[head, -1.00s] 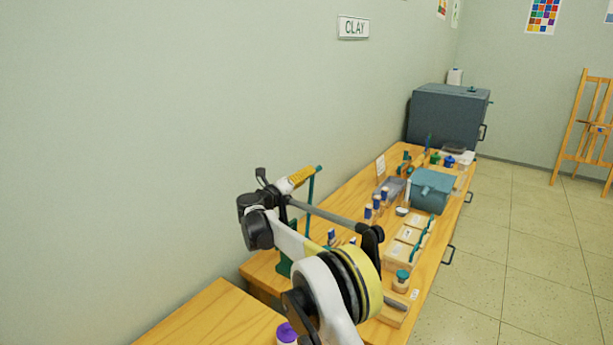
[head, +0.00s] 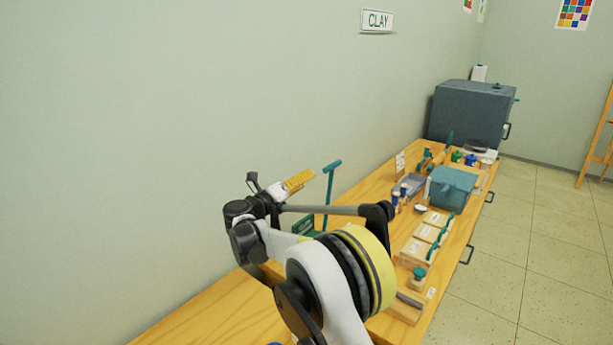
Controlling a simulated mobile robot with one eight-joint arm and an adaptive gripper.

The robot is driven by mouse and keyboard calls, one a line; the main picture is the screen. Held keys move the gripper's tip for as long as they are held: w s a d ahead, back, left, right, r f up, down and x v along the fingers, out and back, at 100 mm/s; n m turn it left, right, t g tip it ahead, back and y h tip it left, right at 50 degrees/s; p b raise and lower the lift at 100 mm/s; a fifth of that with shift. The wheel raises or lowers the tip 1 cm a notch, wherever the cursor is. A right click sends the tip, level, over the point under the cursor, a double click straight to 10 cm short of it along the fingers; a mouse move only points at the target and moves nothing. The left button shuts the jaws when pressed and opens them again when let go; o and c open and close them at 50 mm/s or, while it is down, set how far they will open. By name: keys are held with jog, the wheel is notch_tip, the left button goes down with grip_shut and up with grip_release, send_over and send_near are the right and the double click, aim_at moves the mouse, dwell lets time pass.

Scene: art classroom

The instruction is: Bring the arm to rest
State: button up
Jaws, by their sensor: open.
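My arm folds up over the near end of the wooden bench in the head view. My gripper (head: 298,181), with ribbed yellow fingers, is at the arm's far upper end, in front of the wall. It points up and to the right. It is open, and I see nothing held in it. The gap between its fingers is too small to make out. The gripper is high, left of a green tool's upright handle (head: 331,180) in the picture; I cannot tell the exact distance between them.
The bench (head: 210,312) runs along the wall (head: 150,120). Several labelled boards (head: 423,250), a jar (head: 418,276), a blue-grey box (head: 452,188) and small bottles (head: 396,198) stand on it. A large dark kiln-like box (head: 470,112) is at the far end.

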jog(key=s+d+r+n+t+y, duration=0.1)
jog(key=d+r+n+t+y, duration=0.2)
jog(key=r+n, duration=0.5)
jog(key=s+d+r+n+t+y, duration=0.1)
jog(key=r+n+t+y, duration=0.3)
jog(key=r, duration=0.9)
jog(key=s+d+r+n+g+y, duration=0.2)
jog(key=s+r+n+y, duration=0.1)
jog(key=s+n+y, duration=0.3)
jog(key=s+d+f+n+g+h, duration=0.1)
jog(key=s+d+f+n+g, duration=0.3)
jog(key=s+f, duration=0.5)
jog(key=s+d+f+n+g+b, duration=0.1)
jog(key=s+d+f+n+g, duration=0.3)
jog(key=s, duration=1.4)
jog(key=s+d+f+n+g+h, duration=0.1)
jog(key=s+d+f+n+g, duration=0.4)
jog(key=s+d+f, duration=0.5)
jog(key=s+f+n, duration=0.2)
jog(key=s+f, duration=0.1)
jog(key=f, duration=0.3)
jog(key=shift+s+d+f+h, duration=0.25)
jog(key=shift+s+h, duration=0.05)
jog(key=shift+s, duration=0.1)
